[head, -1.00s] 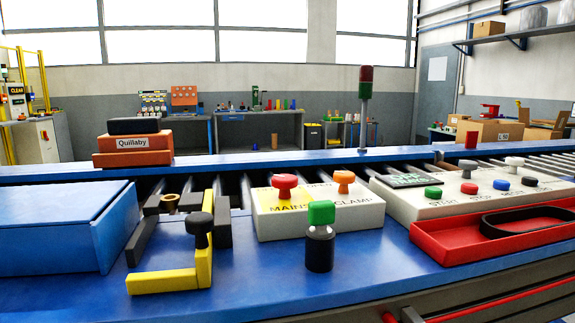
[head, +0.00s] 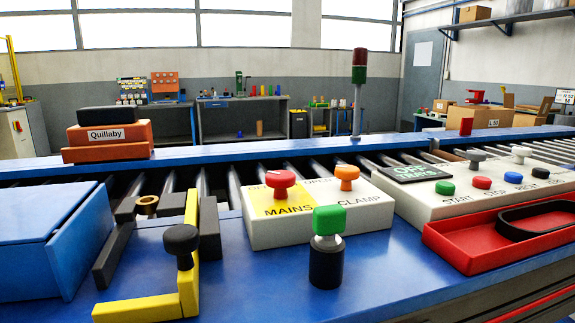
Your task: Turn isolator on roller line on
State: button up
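A white switch box (head: 352,218) stands on the blue bench, in front of the rollers. Its left part is a yellow plate marked MAINS with a red knob (head: 280,181) on it. Lettering behind the knob is partly hidden by it. The right part is marked CLAMP and has an orange knob (head: 347,175). Which way the red knob is turned cannot be told at this size. My gripper is not in view.
A black post with a green top (head: 327,248) stands just in front of the box. A yellow bracket with a black knob (head: 181,243) and a blue bin (head: 48,240) are at left. At right are a button panel (head: 470,190) and a red tray (head: 490,235).

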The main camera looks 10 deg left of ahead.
aim_at(279, 181)
jog(key=k, duration=2.4)
jog(key=u, duration=1.4)
jog(key=i, duration=1.05)
